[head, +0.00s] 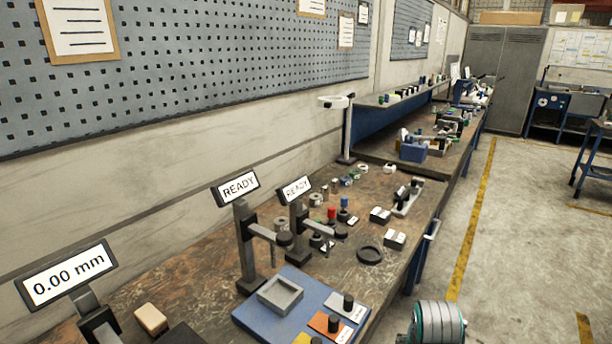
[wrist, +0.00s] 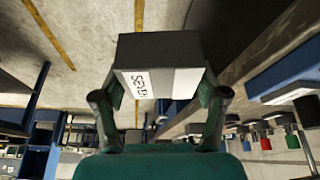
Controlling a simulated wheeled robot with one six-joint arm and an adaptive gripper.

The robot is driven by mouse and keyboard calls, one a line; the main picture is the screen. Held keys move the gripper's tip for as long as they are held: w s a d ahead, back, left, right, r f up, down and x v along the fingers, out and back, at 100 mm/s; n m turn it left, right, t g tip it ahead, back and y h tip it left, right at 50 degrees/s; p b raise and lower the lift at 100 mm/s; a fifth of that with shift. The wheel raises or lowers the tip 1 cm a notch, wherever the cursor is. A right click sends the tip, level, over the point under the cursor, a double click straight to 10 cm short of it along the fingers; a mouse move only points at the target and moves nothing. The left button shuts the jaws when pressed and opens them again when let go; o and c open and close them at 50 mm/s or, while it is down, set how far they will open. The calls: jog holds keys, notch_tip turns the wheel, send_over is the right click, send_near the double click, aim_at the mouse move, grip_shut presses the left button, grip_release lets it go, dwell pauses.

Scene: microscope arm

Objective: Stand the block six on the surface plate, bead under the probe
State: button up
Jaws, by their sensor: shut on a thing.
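My gripper (wrist: 166,92) shows in the wrist view with its two fingers on either side of a dark grey block (wrist: 160,48). It is shut on this block. The block's white label (wrist: 137,84) is turned sideways and seems to read SEVEN, not six. No bead shows on the faces in view. In the head view a 0.00 mm display (head: 66,275) stands at the lower left on a dark stand. A dark slab (head: 182,336), perhaps the surface plate, is cut off by the bottom edge. The probe tip is out of view.
Two stands with READY displays (head: 236,188) (head: 295,189) rise behind a blue board (head: 262,318) holding a grey square tray (head: 280,295). A tan block (head: 151,319) lies near the gauge stand. Dark labelled blocks (head: 394,240) (head: 380,215) sit near the bench's right edge.

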jog(key=a+f+n, duration=0.2)
jog(key=a+f, duration=0.3)
jog(key=a, duration=0.3)
jog(key=s+f+n+y, duration=0.1)
jog(key=s+f, duration=0.2)
jog(key=f, duration=0.5)
jog(key=s+f+n+y, duration=0.1)
jog(key=s+f, duration=0.3)
jog(key=f, duration=0.4)
jog(key=shift+n, duration=0.5)
jog(key=shift+s, duration=0.1)
